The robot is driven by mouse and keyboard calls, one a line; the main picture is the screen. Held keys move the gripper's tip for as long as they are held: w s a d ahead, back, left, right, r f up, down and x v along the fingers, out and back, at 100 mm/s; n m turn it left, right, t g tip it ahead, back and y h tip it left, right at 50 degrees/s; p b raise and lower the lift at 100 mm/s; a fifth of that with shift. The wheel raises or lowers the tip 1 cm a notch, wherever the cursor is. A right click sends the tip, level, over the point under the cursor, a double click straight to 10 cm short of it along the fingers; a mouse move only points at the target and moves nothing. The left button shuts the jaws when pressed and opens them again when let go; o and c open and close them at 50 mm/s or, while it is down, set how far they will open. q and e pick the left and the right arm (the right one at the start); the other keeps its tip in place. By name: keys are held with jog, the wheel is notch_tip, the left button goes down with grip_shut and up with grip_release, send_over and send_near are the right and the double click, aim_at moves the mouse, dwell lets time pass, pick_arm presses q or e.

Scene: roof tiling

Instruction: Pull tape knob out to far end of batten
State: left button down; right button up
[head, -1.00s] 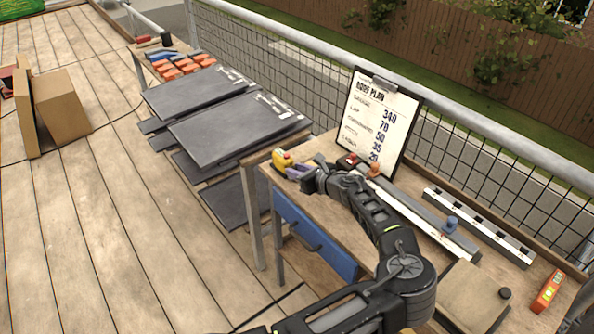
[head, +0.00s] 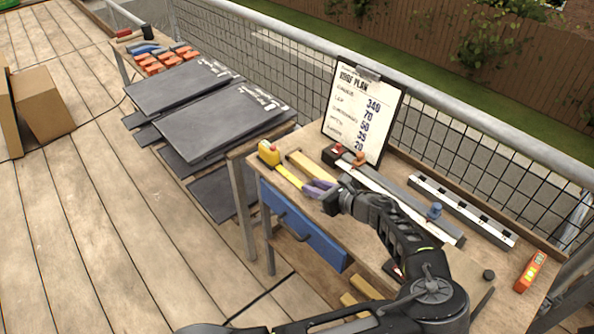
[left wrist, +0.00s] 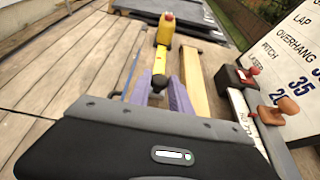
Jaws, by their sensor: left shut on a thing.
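The yellow tape case (head: 268,153) with a red top stands near the left end of the workbench. A yellow tape strip (head: 286,175) runs out of it toward my left gripper (head: 314,189). In the left wrist view the purple fingers are shut around the dark tape knob (left wrist: 158,81) at the strip's end, and the case (left wrist: 166,28) is beyond it. A pale wooden batten (head: 308,166) lies beside the tape; it also shows in the left wrist view (left wrist: 194,85). My arm hides the batten's near end. My right gripper is not in view.
A grey and white rail (head: 410,203) with a blue knob (head: 435,211) lies behind my arm. Dark tiles (head: 180,90) lie to the left.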

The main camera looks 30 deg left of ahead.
pick_arm(q)
jog(key=d, duration=0.2)
jog(key=s+d, duration=0.1)
jog(key=d, duration=0.2)
jog(key=s+d, duration=0.1)
jog(key=d, duration=0.2)
jog(key=shift+s, duration=0.15)
jog(key=c, duration=1.2)
grip_release()
jog(key=shift+c, duration=0.2)
jog(key=v, duration=0.6)
jog(key=shift+d+b, duration=0.3)
jog(key=shift+b, duration=0.1)
jog(key=shift+s+d+r, duration=0.25)
jog(key=shift+d+r, duration=0.15)
jog(key=shift+d, duration=0.15)
